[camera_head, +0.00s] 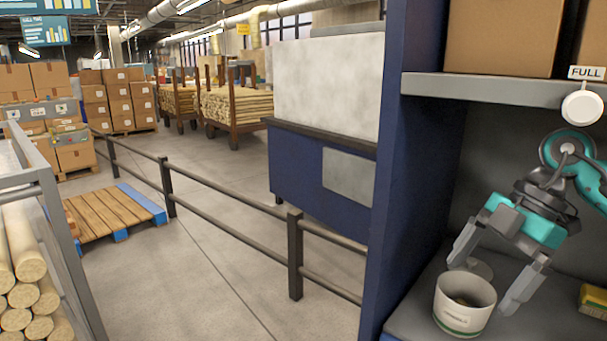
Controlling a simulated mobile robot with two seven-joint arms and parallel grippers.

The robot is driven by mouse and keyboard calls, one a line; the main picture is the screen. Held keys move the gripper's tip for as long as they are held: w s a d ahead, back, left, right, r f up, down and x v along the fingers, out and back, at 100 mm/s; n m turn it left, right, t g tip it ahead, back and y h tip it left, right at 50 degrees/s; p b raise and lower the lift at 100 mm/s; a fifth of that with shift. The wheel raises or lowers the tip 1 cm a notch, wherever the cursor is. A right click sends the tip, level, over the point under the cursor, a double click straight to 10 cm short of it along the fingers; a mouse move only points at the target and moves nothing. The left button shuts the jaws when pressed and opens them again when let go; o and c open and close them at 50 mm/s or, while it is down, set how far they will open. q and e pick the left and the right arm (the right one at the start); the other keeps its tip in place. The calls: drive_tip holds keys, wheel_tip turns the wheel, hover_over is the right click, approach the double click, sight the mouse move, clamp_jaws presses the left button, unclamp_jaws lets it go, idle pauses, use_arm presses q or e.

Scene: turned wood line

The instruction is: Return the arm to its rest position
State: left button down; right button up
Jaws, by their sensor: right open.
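My right arm comes in from the right edge, teal and grey. My right gripper (488,275) points down inside the shelf bay, its two grey fingers spread apart. A white tub (463,318) with a printed label stands upright on the lower shelf, just below and between the fingers in this view. I cannot tell whether the fingers touch it. Something dark shows inside the tub. My left gripper is not in view.
The blue shelf unit (425,180) has an upper shelf (490,90) above my arm with cardboard boxes (500,38) on it. A yellow and green item (593,301) lies right of the tub. A dark railing (295,255), a pallet (112,213) and a log rack stand left.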

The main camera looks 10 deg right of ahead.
drive_tip(key=w+a+f+t+y+p, duration=0.25)
drive_tip(key=a+t+y, duration=0.35)
drive_tip(key=a+y, duration=1.05)
wheel_tip(320, 180, down, 14)
drive_tip(key=d+m+t+h, duration=0.1)
drive_tip(key=m+t+h, duration=1)
drive_tip(key=m+h, duration=0.35)
drive_tip(key=s+f+m+g+h, duration=0.2)
drive_tip(key=s+f+g+h, duration=0.3)
drive_tip(key=s+f, duration=0.6)
wheel_tip(320, 180, down, 3)
drive_tip(key=shift+f+g+p, duration=0.1)
drive_tip(key=shift+g+p, duration=0.2)
drive_tip(key=shift+g, duration=0.4)
